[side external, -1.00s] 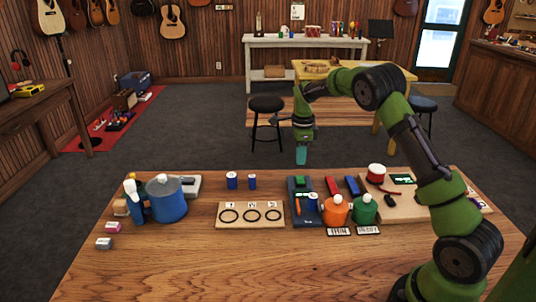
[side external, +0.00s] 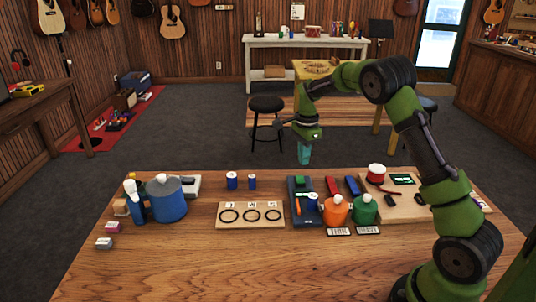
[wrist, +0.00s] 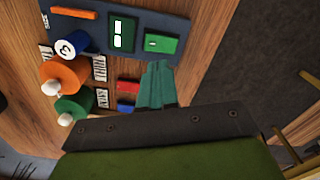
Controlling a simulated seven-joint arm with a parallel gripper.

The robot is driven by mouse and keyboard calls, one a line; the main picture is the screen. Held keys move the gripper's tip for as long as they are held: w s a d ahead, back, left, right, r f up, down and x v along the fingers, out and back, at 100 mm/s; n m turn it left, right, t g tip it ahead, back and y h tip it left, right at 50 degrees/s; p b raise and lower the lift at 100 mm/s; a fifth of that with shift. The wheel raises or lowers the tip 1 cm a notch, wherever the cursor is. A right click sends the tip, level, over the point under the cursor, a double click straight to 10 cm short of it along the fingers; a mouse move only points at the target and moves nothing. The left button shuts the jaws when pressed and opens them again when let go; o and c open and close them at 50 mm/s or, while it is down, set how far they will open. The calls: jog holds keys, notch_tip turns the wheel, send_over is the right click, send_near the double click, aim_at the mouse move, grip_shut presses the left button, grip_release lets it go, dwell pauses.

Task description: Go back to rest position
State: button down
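My gripper (side external: 304,153) hangs in the air above the back edge of the workbench, behind the dark blue tray, with its teal fingers pointing down. In the wrist view the teal fingers (wrist: 155,84) lie close together over the table's edge. I see nothing held between them, and they look closed. The arm is bent over from the right side of the bench.
Below are a dark blue tray (side external: 300,218), an orange pot (side external: 336,211), a green pot (side external: 365,211) and a board with rings (side external: 222,224). A large blue pot (side external: 167,203) stands left. The wooden front of the bench (side external: 250,275) is clear. A black stool (side external: 267,104) stands behind.

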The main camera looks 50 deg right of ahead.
jog(key=s+a+r+n+t+y, duration=0.1)
jog(key=s+a+r+n+t, duration=0.2)
jog(key=s+a+r+n, duration=0.4)
jog(key=s+a+r+n+t, duration=0.4)
jog(key=s+a+r+n, duration=0.4)
jog(key=s+a+n, duration=0.3)
jog(key=s+a, duration=0.3)
jog(key=s, duration=0.2)
jog(key=shift+s+a+r+n+y, duration=0.25)
jog(key=shift+n+y, duration=0.05)
jog(key=shift+y, duration=0.1)
